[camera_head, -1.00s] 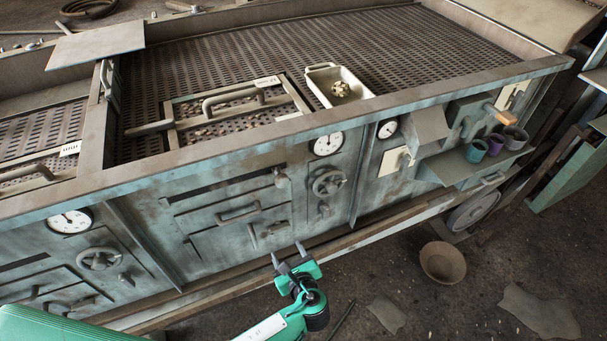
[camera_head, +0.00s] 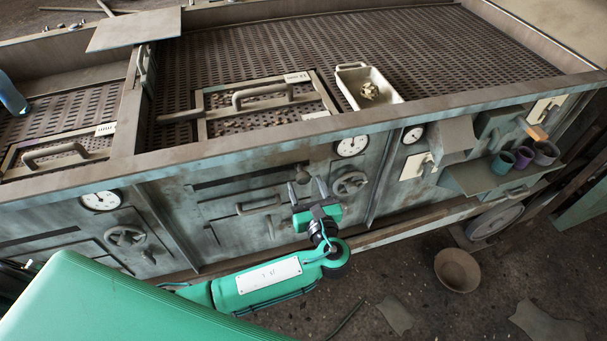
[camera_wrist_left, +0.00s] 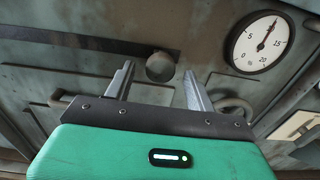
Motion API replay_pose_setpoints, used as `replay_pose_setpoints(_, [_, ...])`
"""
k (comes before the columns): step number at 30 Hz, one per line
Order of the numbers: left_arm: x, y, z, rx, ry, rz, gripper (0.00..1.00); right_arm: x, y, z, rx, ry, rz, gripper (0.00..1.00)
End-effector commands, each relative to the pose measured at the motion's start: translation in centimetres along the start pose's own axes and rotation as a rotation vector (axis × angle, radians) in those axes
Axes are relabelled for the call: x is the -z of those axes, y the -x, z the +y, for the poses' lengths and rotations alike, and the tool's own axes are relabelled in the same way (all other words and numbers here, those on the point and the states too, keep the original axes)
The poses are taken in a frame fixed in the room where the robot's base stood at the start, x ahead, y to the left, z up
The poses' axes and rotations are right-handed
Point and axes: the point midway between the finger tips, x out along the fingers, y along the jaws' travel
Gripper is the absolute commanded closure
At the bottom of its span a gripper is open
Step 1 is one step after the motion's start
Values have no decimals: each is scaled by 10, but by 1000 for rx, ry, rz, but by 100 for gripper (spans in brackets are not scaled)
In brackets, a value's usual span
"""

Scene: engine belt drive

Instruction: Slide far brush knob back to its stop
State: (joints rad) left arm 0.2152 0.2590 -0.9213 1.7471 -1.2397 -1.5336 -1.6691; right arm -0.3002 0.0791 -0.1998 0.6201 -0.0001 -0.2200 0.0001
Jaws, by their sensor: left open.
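A round grey knob (camera_head: 302,174), which looks like the far brush knob, stands out from the front panel at the right end of a dark slot (camera_head: 245,175). It also shows in the left wrist view (camera_wrist_left: 160,67), with the slot (camera_wrist_left: 80,40) running left from it. My left gripper (camera_head: 308,188) is open, its two fingers pointing at the panel. In the left wrist view the fingers (camera_wrist_left: 158,76) stand to either side of the knob, with clear gaps. I cannot tell whether the fingertips reach as deep as the knob. My right gripper is not in view.
A dial gauge (camera_head: 352,145) and a handwheel (camera_head: 350,184) sit right of the knob. A bar handle (camera_head: 258,205) is below the slot. A side shelf (camera_head: 470,180) holds several cups. A bowl (camera_head: 457,270) lies on the floor. The perforated bed (camera_head: 330,50) is above.

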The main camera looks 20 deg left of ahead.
Motion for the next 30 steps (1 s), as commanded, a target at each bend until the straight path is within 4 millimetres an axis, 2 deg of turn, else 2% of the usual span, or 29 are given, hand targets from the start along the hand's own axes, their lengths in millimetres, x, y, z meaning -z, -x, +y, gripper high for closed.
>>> replay_pose_setpoints(1, [-2, -9, 0, -1, -1, -2, 44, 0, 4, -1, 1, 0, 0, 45])
replay_pose_setpoints(6, [-1, -27, 0, -1, -1, 0, 44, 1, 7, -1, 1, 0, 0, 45])
replay_pose_setpoints(17, [0, -32, 0, 1, 2, 1, 44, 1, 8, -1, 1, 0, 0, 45])
replay_pose_setpoints(20, [0, -32, 0, 1, 1, 1, 60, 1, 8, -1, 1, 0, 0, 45])
replay_pose_setpoints(26, [0, -32, 0, 1, 1, 1, 99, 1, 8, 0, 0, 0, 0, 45])
replay_pose_setpoints(30, [0, -33, 0, 0, 1, 1, 100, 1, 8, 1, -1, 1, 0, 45])
